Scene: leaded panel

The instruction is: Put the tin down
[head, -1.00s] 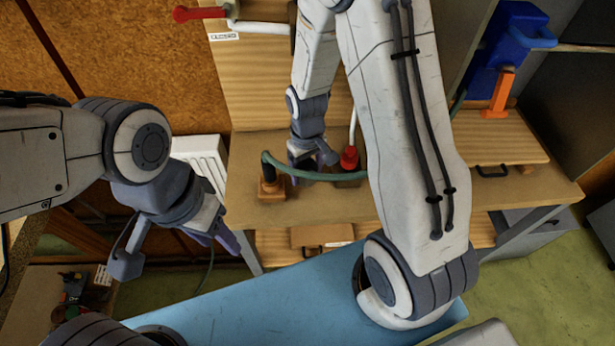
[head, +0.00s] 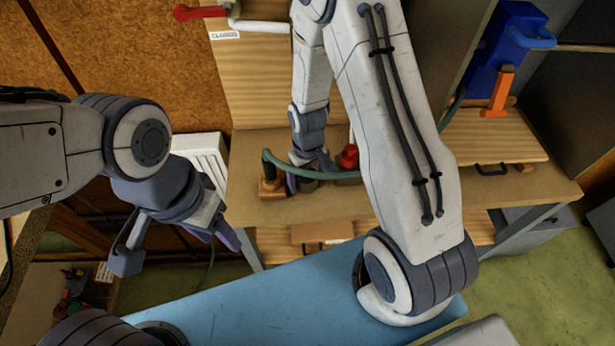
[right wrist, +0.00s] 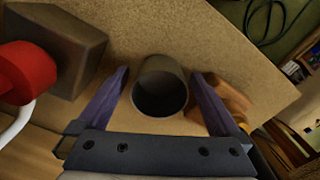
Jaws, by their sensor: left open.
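The tin is a dark grey open-topped cylinder (right wrist: 160,88) standing upright on the tan bench top (right wrist: 150,30) in the right wrist view. My right gripper (right wrist: 160,73) is open, with one purple finger on each side of the tin and a gap showing at both sides. In the head view the right gripper (head: 308,174) is low over the bench, and the tin (head: 309,186) shows only partly beneath it, behind the green hose. My left gripper (head: 222,230) is open and empty, in front of the bench's left end.
A green hose (head: 285,166) arcs across in front of the right gripper from a wooden block (head: 270,186). A red-capped part (head: 348,156) with a white pipe stands just right of the gripper. The bench front (head: 350,205) is clear.

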